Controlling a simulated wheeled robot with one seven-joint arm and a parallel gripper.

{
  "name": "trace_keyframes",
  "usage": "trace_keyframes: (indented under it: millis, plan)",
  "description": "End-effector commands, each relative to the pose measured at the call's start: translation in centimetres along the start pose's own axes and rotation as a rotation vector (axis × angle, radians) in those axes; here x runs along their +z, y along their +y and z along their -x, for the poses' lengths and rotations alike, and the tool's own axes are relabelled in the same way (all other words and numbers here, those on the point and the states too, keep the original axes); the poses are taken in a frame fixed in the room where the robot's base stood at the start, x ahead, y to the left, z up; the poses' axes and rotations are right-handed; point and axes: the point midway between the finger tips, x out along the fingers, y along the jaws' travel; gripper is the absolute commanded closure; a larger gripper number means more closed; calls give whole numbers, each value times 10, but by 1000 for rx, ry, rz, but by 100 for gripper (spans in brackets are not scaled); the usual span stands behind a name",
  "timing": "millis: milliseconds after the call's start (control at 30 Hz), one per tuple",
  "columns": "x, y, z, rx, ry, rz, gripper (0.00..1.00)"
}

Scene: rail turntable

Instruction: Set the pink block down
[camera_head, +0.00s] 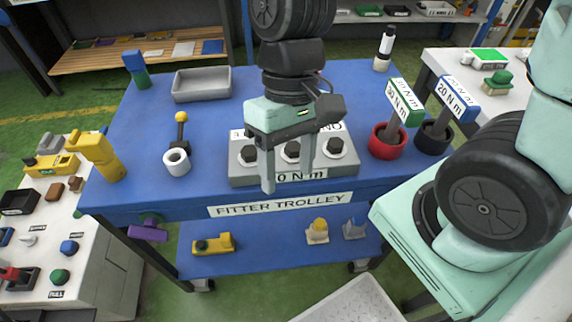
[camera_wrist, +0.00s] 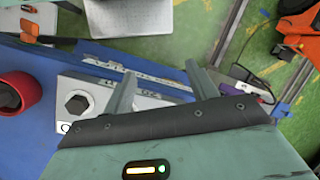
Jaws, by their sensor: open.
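I see no pink block in either view. My gripper (camera_head: 288,183) is open and empty, fingers pointing down, over the front of a grey block with several dark bolts (camera_head: 240,170) on the blue trolley top (camera_head: 215,125). Its fingers cover part of the block's front label, which ends in "0 N m". In the wrist view my gripper's two fingers (camera_wrist: 160,72) are spread apart with nothing between them. The grey block (camera_wrist: 88,85) lies beyond them, one dark bolt showing at left.
Red (camera_head: 386,142) and black (camera_head: 433,138) round holders with labelled tools stand right of the grey block. The front-left trolley top is clear.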

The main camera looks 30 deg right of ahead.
Motion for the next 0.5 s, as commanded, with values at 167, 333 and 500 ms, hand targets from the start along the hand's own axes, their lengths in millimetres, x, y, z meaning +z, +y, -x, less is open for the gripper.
trace_keyframes:
  millis: [167, 333, 500]
  plan:
    - [16, -15, 7, 160, 128, 306, 42]
    - [21, -23, 12, 226, 195, 452, 42]
    - [22, -24, 13, 239, 208, 480, 42]
